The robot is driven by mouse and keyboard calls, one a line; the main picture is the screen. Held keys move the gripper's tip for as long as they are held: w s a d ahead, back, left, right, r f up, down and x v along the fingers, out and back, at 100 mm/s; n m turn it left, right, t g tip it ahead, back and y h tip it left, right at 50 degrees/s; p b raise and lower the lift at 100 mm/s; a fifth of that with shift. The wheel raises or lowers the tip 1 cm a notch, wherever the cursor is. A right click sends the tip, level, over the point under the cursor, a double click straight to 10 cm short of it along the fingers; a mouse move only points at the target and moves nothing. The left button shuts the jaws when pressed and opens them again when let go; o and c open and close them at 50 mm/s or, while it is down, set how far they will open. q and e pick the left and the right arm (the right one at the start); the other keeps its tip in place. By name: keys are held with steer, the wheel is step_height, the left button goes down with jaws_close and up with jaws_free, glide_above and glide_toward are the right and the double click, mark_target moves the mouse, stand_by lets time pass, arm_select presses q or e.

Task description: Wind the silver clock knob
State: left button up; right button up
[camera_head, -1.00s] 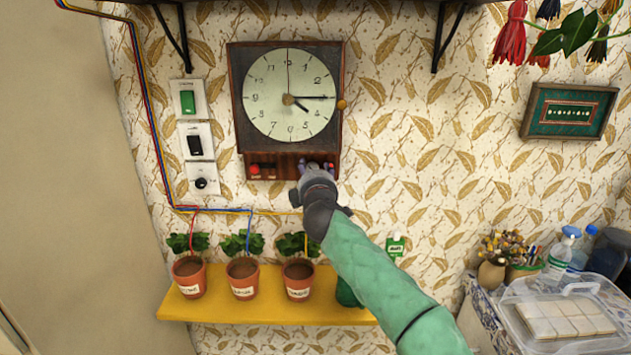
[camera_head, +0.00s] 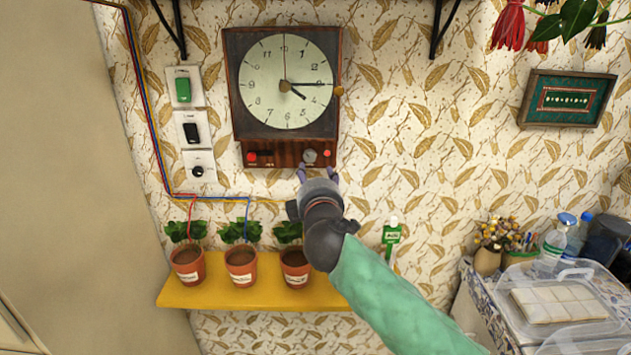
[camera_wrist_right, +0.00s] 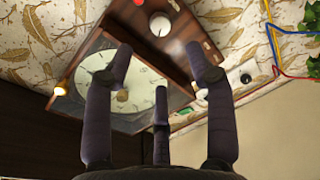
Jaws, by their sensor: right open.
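The wall clock (camera_head: 287,112) has a dark wooden case and a white dial. The silver knob (camera_head: 310,156) sits on the wooden panel under the dial, toward its right end. The knob also shows in the right wrist view (camera_wrist_right: 160,24), beyond the fingertips. My right gripper (camera_head: 316,173) is just below the knob with its fingers pointing up at the panel. In the right wrist view its dark fingers (camera_wrist_right: 161,75) are spread, with nothing between them. The fingers look apart from the knob. My left gripper is not in view.
A red button (camera_head: 252,157) and a small red light (camera_head: 327,153) flank the knob on the panel. Wall switches (camera_head: 192,127) are to the left. Potted plants stand on a yellow shelf (camera_head: 215,297) below. A small brass knob (camera_head: 339,91) is on the case's right side.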

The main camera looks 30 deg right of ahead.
mark_target(310, 158)
steer(key=shift+s+a, duration=0.2)
steer(key=shift+s, duration=0.3)
steer(key=w+d+m+p, duration=0.1)
steer(key=w+m+p, duration=0.2)
steer(key=m+p, duration=0.2)
steer(key=w+d+m+p, duration=0.2)
steer(key=w+m+p, duration=0.2)
steer(key=p, duration=0.3)
steer(key=w+d+m+p, duration=0.2)
steer(key=w+m+p, duration=0.2)
steer(key=m+p, duration=0.1)
steer(key=shift+w+d+f+m+t+h+p, duration=0.25)
steer(key=shift+f+m+t+h+p, duration=0.1)
steer(key=shift+p, duration=0.4)
stand_by(0.7)
